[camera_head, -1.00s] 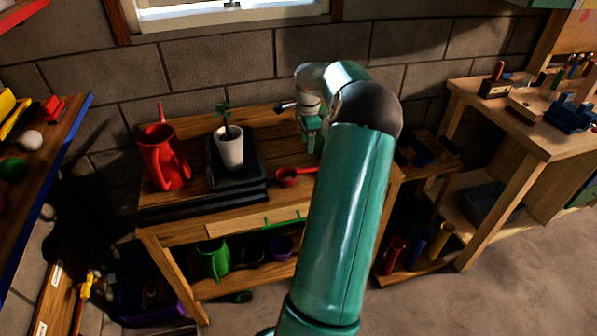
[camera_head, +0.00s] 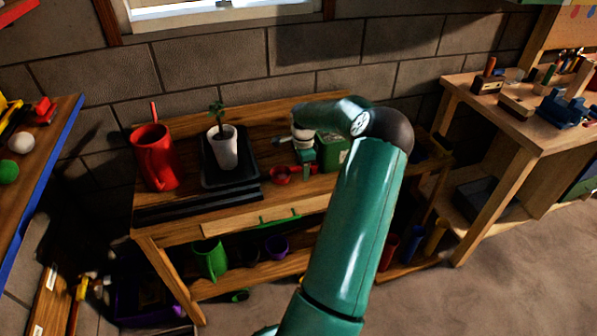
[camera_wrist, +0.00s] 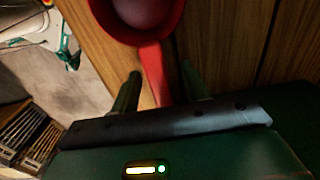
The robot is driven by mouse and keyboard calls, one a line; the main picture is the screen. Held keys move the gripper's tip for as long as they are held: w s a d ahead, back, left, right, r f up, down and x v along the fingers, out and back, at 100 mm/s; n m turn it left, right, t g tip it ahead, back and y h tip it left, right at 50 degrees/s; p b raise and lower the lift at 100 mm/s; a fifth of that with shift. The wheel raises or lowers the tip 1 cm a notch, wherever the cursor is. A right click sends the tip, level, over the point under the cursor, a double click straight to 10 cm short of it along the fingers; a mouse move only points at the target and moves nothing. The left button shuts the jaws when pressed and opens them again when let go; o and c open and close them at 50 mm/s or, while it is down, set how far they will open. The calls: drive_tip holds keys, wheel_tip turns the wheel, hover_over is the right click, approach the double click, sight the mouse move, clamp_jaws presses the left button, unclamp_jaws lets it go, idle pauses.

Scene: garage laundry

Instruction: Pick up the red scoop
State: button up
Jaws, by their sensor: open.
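The red scoop (camera_head: 281,176) lies on the wooden bench, to the right of the black trays. Its handle points right in the head view. My gripper (camera_head: 307,172) is just above the handle. In the wrist view the scoop (camera_wrist: 150,62) has its bowl at the top edge, partly cut off, and its handle runs down between my two fingers. My open gripper (camera_wrist: 160,84) has one finger on each side of the handle, and a gap shows beside it. I cannot tell how high the fingertips are above the bench.
A potted plant (camera_head: 222,150) stands on stacked black trays (camera_head: 250,182), with a red watering can (camera_head: 155,165) to their left. A green box (camera_head: 333,150) stands close to my gripper, partly behind my arm.

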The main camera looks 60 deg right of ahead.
clamp_jaws()
drive_tip(key=shift+r, duration=0.1)
